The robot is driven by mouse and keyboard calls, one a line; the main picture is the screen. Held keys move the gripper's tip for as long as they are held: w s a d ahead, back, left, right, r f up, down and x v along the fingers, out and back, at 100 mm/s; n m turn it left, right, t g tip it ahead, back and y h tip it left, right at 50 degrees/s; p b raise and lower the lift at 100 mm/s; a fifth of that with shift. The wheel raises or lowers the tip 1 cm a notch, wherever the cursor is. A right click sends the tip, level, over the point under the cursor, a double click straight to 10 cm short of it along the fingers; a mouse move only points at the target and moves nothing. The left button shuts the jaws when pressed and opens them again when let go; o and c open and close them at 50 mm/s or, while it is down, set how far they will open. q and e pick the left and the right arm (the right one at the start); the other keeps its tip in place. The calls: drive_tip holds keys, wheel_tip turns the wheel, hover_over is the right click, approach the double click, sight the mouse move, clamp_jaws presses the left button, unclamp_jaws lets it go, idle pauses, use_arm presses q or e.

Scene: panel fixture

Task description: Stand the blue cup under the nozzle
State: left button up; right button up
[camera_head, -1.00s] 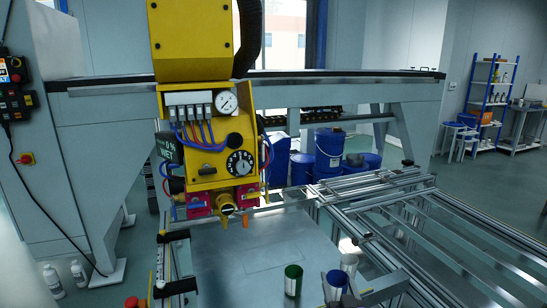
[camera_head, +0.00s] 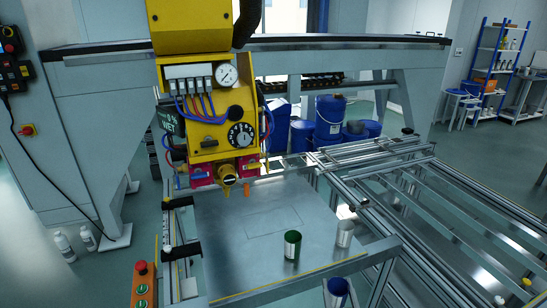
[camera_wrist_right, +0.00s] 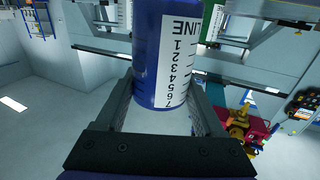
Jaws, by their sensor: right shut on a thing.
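The blue cup (camera_head: 337,292) is at the bottom edge of the head view, partly cut off, in front of the metal plate's front edge. In the right wrist view the blue cup (camera_wrist_right: 162,60) with its white scale label sits between the two fingers of my right gripper (camera_wrist_right: 163,100), which is shut on it. The head view barely shows that gripper. The yellow nozzle (camera_head: 228,181) hangs from the yellow machine head, above the far part of the plate (camera_head: 225,250). No cup stands under it. A faint rectangle is marked on the plate. My left gripper is not in view.
A green cup (camera_head: 292,246) and a white cup (camera_head: 345,234) stand on the plate's right part. A rail frame (camera_head: 400,190) lies to the right. A button box (camera_head: 142,285) is at front left. The plate's middle is clear.

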use_arm(q)
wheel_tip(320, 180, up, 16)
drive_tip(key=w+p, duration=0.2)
drive_tip(key=p, duration=1.1)
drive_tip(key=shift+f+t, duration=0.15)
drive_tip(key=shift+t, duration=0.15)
use_arm(e)
drive_tip(key=w+r, duration=0.5)
drive_tip(key=r, duration=0.5)
drive_tip(key=w+r, duration=0.6)
drive_tip(key=r, duration=0.4)
drive_tip(key=shift+w, duration=0.25)
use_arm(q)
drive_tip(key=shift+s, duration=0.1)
use_arm(e)
drive_tip(key=shift+s+f, duration=0.1)
drive_tip(key=shift+f, duration=0.05)
